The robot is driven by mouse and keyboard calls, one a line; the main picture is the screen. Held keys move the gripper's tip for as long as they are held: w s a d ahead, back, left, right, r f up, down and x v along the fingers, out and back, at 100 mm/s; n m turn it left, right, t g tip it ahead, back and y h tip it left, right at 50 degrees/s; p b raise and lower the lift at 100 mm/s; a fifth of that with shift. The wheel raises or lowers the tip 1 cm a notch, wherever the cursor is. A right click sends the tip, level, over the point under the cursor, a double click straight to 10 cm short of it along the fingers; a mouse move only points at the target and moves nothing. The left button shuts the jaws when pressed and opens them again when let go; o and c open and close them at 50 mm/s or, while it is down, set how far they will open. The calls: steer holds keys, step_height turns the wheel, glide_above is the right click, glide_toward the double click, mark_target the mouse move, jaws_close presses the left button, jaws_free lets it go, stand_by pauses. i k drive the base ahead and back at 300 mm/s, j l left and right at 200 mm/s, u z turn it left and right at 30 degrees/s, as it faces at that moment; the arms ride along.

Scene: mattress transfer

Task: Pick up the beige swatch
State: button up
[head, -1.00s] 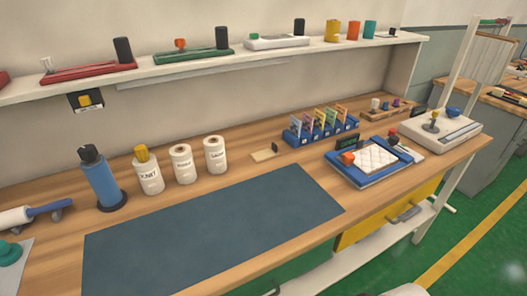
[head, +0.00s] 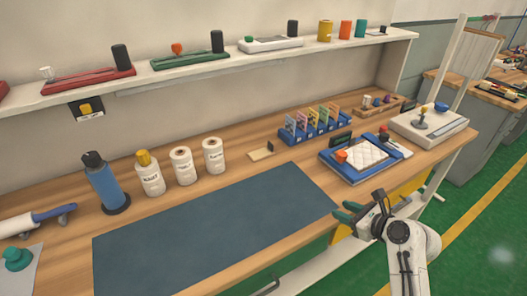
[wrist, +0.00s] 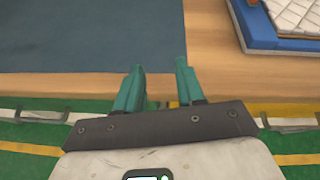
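A blue rack (head: 291,138) on the bench holds several upright coloured swatches (head: 313,121). They are too small in the head view for me to tell surely which one is beige. A small flat beige piece (head: 260,154) with a dark upright part lies on the bench just left of the rack. My gripper (head: 343,211) has green fingers and is at the bench's front edge, right of the dark mat and well short of the rack. In the wrist view the fingers (wrist: 160,70) are apart with nothing between them. Neither rack nor swatches show there.
A dark mat (head: 205,228) covers the front middle of the bench. A blue tray (head: 345,174) with a white quilted pad (head: 366,156) stands behind my gripper. White bottles (head: 182,166) and a blue bottle (head: 103,182) stand at left. A shelf (head: 215,65) runs above.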

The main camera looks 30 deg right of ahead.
mark_target(265, 153)
steer(key=i+j, duration=0.1)
steer(key=i, duration=0.9)
